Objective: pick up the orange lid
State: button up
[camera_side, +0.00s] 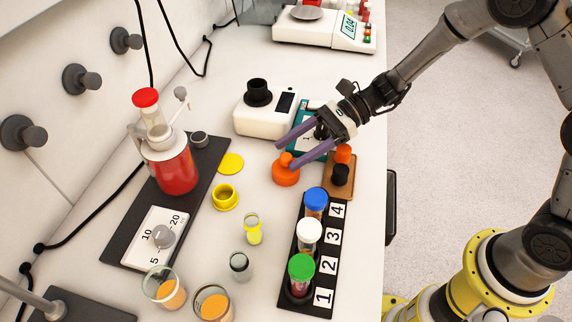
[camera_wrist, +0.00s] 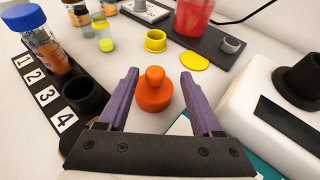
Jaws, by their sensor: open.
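The orange lid (camera_side: 286,170) is a round cap with a small knob on top, resting on the white bench. In the wrist view the orange lid (camera_wrist: 154,90) sits between my two purple fingers, a little beyond the tips' inner sides. My gripper (camera_side: 289,156) is open and empty. In the side view its fingertips are right at the orange lid, one on each side of its knob; I cannot tell whether they touch it. In the wrist view my gripper (camera_wrist: 160,74) shows a wide gap between the fingers.
A black rack (camera_side: 283,292) with numbered slots and capped vials stands in front. A brown block (camera_side: 348,187) with an orange and a black piece is close at right. A white device (camera_side: 262,121) stands behind. A yellow disc (camera_side: 231,164) and yellow ring (camera_side: 224,197) lie at left.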

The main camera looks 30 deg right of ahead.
aim_at(274, 171)
jog(key=shift+s+x, duration=0.15)
jog(key=shift+x, duration=1.15)
jog(key=shift+s+x, duration=0.15)
jog(key=shift+x, duration=1.15)
jog(key=shift+a+r, duration=0.1)
jog(key=shift+r, duration=0.1)
grip_shut()
